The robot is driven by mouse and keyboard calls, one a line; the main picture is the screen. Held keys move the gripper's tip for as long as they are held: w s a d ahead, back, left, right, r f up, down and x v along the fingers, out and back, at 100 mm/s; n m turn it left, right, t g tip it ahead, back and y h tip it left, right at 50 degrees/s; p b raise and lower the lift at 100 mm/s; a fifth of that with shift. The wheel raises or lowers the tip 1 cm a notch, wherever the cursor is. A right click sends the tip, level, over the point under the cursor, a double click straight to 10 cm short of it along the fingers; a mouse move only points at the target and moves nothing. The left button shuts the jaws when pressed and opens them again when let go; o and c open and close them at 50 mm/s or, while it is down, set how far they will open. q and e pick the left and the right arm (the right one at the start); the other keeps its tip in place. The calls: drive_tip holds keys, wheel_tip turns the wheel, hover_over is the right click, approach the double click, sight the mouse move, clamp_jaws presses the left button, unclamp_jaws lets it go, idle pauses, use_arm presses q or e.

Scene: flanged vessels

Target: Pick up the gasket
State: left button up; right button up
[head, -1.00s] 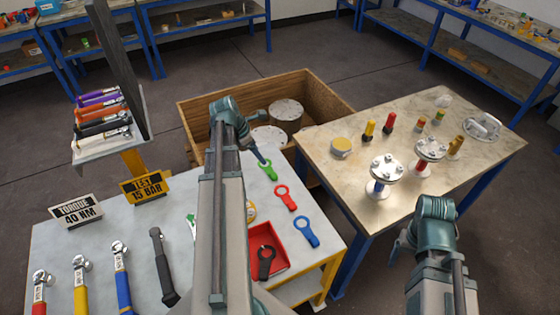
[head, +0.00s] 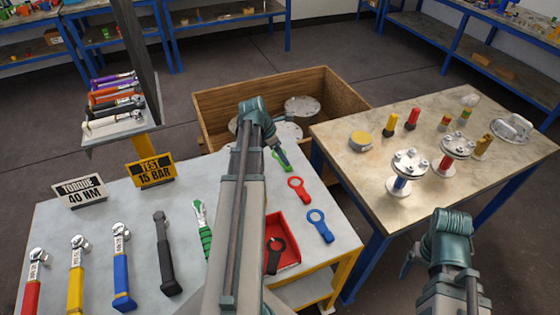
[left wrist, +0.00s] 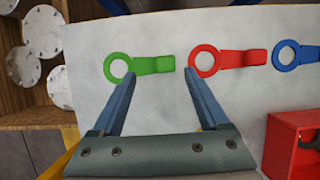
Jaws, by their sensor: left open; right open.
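Flat ring-shaped gaskets with tabs lie on the grey table: a green one (head: 278,160), a red one (head: 299,189) and a blue one (head: 319,226). A black one (head: 275,256) lies in the red tray. In the left wrist view the green (left wrist: 140,66), red (left wrist: 228,60) and blue (left wrist: 294,54) ones lie in a row. My left gripper (left wrist: 159,80) is open and empty, its fingertips just short of the green tab and red ring. It partly hides the green one in the head view. My right gripper (head: 407,264) is open, beside the right table.
The red tray (head: 285,229) sits near the grey table's right edge. Behind is a wooden crate (head: 325,85) with metal discs. The right table (head: 350,180) holds flanged vessels (head: 409,165) and small cylinders. Torque wrenches (head: 121,270) lie at the left, with two signs behind.

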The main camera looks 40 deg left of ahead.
use_arm(q)
drive_tip(key=b+x, duration=0.4)
drive_tip(key=shift+s+d+f, duration=0.25)
drive_tip(key=shift+d+f, duration=0.05)
drive_tip(key=shift+f, duration=0.05)
drive_tip(key=shift+w+d+f+b, duration=0.1)
drive_tip(key=shift+w+f+b, duration=0.15)
drive_tip(key=shift+b, duration=0.2)
drive_tip(key=shift+s, duration=0.1)
drive_tip(key=c, duration=1.2)
drive_tip(key=shift+r, duration=0.15)
